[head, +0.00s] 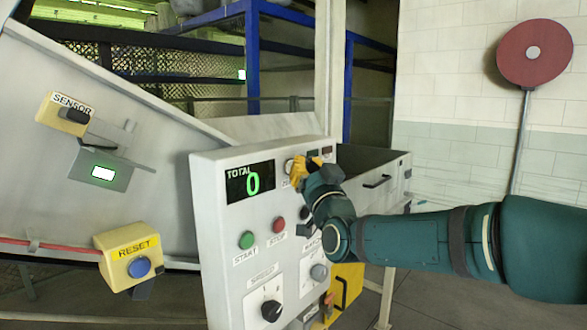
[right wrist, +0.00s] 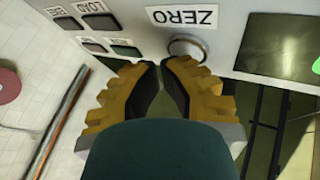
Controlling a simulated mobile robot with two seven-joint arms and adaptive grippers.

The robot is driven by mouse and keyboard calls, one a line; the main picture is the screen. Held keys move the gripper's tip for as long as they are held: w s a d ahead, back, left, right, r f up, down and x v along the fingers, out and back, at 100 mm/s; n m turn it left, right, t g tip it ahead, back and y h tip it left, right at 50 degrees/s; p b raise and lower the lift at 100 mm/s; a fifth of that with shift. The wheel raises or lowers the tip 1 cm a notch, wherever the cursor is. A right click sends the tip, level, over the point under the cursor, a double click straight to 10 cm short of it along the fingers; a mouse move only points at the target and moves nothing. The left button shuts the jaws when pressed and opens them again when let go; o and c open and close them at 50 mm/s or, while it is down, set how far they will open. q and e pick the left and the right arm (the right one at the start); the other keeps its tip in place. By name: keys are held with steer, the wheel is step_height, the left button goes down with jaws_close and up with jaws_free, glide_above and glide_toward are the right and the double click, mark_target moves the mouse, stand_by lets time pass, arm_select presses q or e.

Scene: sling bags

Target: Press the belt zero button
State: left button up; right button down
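The control panel (head: 215,215) is a light grey box with a display reading TOTAL and a green 0. A silver round button sits by the ZERO label (right wrist: 187,17); this zero button (right wrist: 187,46) is partly covered from below by a finger in the right wrist view. In the head view the zero button (head: 289,166) shows just left of the yellow fingers. My right gripper (head: 301,166) is at the panel's upper right. Its fingertips (right wrist: 161,66) come together, empty, close below the button; contact cannot be told. My left gripper is out of view.
Beside the zero button are LOAD and other small buttons (right wrist: 97,22). Below are a green START button (head: 246,240), a red STOP button (head: 279,225) and a SPEED knob (head: 271,310). A yellow RESET box (head: 128,247) stands left. A grey bin (head: 375,165) is behind.

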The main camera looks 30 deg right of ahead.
steer(key=shift+s+d+f+b, duration=0.1)
steer(key=shift+s+d+b, duration=0.1)
steer(key=shift+s+b, duration=0.3)
steer(key=shift+s+d, duration=0.1)
steer(key=shift+s, duration=0.2)
steer(key=shift+b, duration=0.3)
steer(key=s+b, duration=0.1)
steer(key=s+d+b, duration=0.1)
steer(key=s, duration=0.1)
steer(key=s+d+b, duration=0.1)
steer(key=shift+s, duration=0.35)
stand_by(0.5)
